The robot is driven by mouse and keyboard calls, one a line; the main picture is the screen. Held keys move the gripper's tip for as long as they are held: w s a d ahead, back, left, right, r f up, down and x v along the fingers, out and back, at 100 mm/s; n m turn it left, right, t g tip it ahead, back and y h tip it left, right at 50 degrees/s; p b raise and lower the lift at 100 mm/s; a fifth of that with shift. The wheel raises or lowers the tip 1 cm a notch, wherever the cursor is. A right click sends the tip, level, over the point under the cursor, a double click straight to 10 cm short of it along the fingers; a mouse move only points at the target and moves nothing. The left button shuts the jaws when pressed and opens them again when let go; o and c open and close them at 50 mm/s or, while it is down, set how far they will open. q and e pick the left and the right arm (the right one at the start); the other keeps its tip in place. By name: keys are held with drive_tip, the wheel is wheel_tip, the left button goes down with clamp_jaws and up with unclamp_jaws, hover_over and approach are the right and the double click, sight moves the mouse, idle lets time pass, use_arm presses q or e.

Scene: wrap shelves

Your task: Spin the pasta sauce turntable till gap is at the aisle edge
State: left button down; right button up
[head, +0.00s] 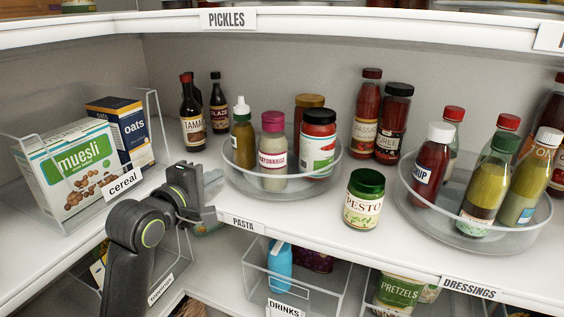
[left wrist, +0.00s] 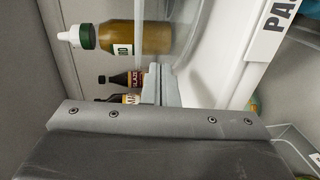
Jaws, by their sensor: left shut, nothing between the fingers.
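The clear round turntable (head: 287,191) stands on the shelf above the PASTA label (head: 243,222). It carries a yellow-brown bottle with a white tip (head: 243,140) at left, a mayonnaise bottle (head: 273,155) at front, a red-sauce jar (head: 318,148) at right and a gold-lidded jar (head: 309,102) behind. My left gripper (head: 213,190) is shut and empty, just left of the turntable's rim. In the left wrist view the closed fingers (left wrist: 160,85) are beside the clear wall (left wrist: 152,45); I cannot tell whether they touch. My right gripper is not in view.
A green-lidded pesto jar (head: 364,199) stands on the shelf right of the turntable. A second turntable (head: 450,232) with several bottles is farther right. Dark bottles (head: 192,118) stand behind, and a clear cereal bin (head: 155,125) is at left. Bins are below the shelf edge.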

sight(241, 179)
use_arm(q)
drive_tip(key=shift+w+d, duration=0.45)
drive_tip(key=shift+d, duration=0.1)
drive_tip(key=shift+s+d+p, duration=0.65)
drive_tip(key=shift+s+d, duration=0.05)
drive_tip(key=shift+s, duration=0.3)
drive_tip(key=shift+s+d, duration=0.3)
drive_tip(key=shift+d, duration=0.2)
drive_tip(key=shift+s+d, duration=0.25)
drive_tip(key=shift+d, duration=0.25)
